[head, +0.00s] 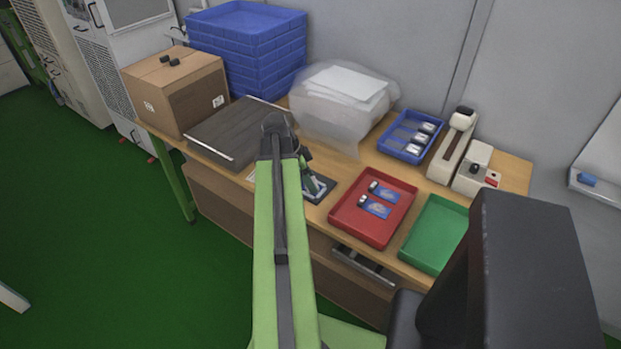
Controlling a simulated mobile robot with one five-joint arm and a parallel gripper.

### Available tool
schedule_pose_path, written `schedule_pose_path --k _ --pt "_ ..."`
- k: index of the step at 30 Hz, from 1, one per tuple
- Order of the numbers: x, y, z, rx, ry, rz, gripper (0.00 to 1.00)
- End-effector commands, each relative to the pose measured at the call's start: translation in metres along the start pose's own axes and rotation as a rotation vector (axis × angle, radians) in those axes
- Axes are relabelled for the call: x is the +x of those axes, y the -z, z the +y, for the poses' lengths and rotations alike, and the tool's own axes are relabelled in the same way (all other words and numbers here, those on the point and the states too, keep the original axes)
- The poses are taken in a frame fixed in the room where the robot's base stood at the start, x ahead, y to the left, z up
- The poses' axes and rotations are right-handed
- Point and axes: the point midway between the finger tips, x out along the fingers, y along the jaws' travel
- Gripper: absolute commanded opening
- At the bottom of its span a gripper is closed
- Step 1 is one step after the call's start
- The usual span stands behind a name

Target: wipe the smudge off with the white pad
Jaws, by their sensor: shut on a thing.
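My gripper (312,181) is beyond the end of my green arm, low over the middle of the wooden table, and partly hidden by the arm. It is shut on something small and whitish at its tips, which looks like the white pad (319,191). The pad is at or just above a small dark mat (328,184); I cannot tell whether they touch. I cannot make out a smudge; the arm and gripper hide part of that area.
The red tray (345,231) with small items is just right of the gripper, and the green tray (432,238) is beyond it. A dark flat case (222,132), a cardboard box (150,85), stacked blue crates (250,40) and a plastic-wrapped bundle (335,115) stand behind and left.

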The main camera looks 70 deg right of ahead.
Motion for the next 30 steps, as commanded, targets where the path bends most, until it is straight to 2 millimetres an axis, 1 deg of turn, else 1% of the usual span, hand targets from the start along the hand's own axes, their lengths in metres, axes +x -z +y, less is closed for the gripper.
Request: schedule_pose_path --k 8,9,10,12,14,19,23,26,30 --pt "-0.008 -0.015 -0.019 -0.002 0.002 0.000 0.22" --pt "-0.009 -0.017 -0.022 -0.002 0.003 -0.001 0.16" --pt "-0.010 -0.019 -0.025 -0.002 0.004 -0.001 0.14" --pt "-0.012 -0.024 -0.030 -0.003 0.006 -0.003 0.01" --pt "-0.013 -0.027 -0.032 -0.003 0.007 -0.005 0.00" --pt "-0.017 -0.028 -0.032 -0.005 0.008 -0.006 0.00" --pt "-0.015 -0.027 -0.031 -0.005 0.008 -0.006 0.00" --pt "-0.013 -0.022 -0.026 -0.004 0.008 -0.006 0.00" --pt "-0.010 -0.011 -0.014 -0.001 0.006 -0.004 0.00"
